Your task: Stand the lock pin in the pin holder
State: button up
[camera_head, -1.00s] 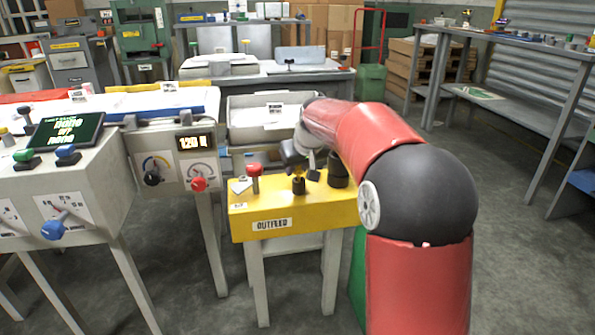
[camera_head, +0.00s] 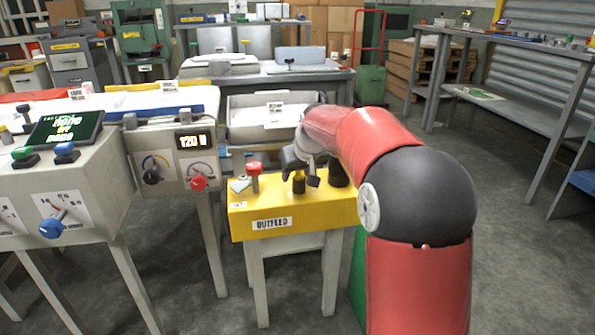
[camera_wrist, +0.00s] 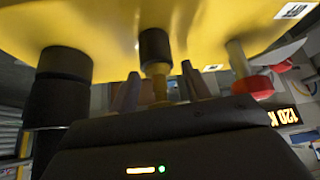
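A brass pin (camera_wrist: 159,85), which looks like the lock pin, stands upright from a black cylinder (camera_wrist: 155,45) on the yellow OUTFEED table (camera_head: 272,235). I cannot tell whether this cylinder is the pin holder or part of the pin. In the head view the cylinder (camera_head: 298,187) is partly covered by my gripper (camera_head: 301,172). My gripper (camera_wrist: 160,90) is open, with one finger either side of the brass part and gaps showing. A wider black stepped cylinder (camera_wrist: 60,95) stands beside it, and in the head view (camera_head: 338,172) it is partly behind my arm.
A red-topped post (camera_head: 254,172) stands at the left of the yellow table, near a small grey plate (camera_head: 239,186). A grey console with a 120 display (camera_head: 192,141) is left of the table. A grey tray (camera_head: 262,125) lies behind.

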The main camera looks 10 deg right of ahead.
jog(key=shift+r, duration=0.15)
jog(key=shift+r+p, duration=0.3)
jog(key=shift+r, duration=0.05)
jog(key=p+v, duration=0.1)
jog(key=v, duration=1.1)
jog(key=shift+s, duration=0.15)
jog(key=s+f, duration=0.4)
jog(key=s, duration=0.6)
jog(key=s+f+m, duration=0.1)
jog(key=s+f, duration=0.2)
jog(key=s, duration=0.8)
jog(key=s+f+m+h, duration=0.1)
jog(key=s+f, duration=0.3)
jog(key=s, duration=0.7)
jog(key=shift+a+f+g, duration=0.3)
jog(key=shift+a, duration=0.15)
jog(key=shift+s+r, duration=0.1)
